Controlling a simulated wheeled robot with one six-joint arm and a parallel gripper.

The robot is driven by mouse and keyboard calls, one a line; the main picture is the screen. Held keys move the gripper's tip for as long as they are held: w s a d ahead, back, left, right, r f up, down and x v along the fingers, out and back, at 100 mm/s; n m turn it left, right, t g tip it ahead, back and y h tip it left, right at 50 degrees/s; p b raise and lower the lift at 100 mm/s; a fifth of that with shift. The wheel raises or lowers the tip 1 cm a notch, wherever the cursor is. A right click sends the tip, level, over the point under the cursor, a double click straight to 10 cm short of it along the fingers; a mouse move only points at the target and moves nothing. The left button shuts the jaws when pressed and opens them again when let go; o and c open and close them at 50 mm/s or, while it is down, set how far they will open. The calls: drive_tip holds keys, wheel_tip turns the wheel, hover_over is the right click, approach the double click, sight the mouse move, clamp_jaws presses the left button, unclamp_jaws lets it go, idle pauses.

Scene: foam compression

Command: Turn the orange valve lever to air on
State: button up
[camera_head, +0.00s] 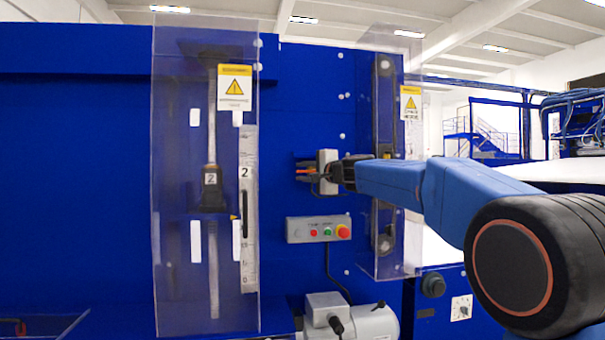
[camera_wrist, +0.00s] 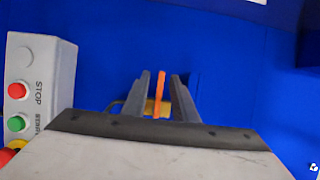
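The orange valve lever (camera_wrist: 160,92) stands upright in the wrist view, with a brass-coloured valve part (camera_wrist: 153,108) below it against the blue panel. The dark fingers of my gripper (camera_wrist: 161,80) are on either side of the lever, with a visible gap on each side. The gripper is open around the lever and not closed on it. In the head view my gripper (camera_head: 307,172) reaches the blue panel from the right, and only a small orange bit of the lever (camera_head: 302,171) shows between the fingers. The valve body is mostly hidden there.
A grey control box (camera_head: 300,230) with red and green buttons is below my gripper; it also shows at the left of the wrist view (camera_wrist: 55,65). Clear guards stand left (camera_head: 175,200) and right (camera_head: 400,240) of the valve. A grey motor (camera_head: 370,323) sits below.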

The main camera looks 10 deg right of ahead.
drive_tip(key=shift+w+a, duration=0.15)
drive_tip(key=shift+w, duration=0.15)
drive_tip(key=shift+c, duration=0.6)
clamp_jaws()
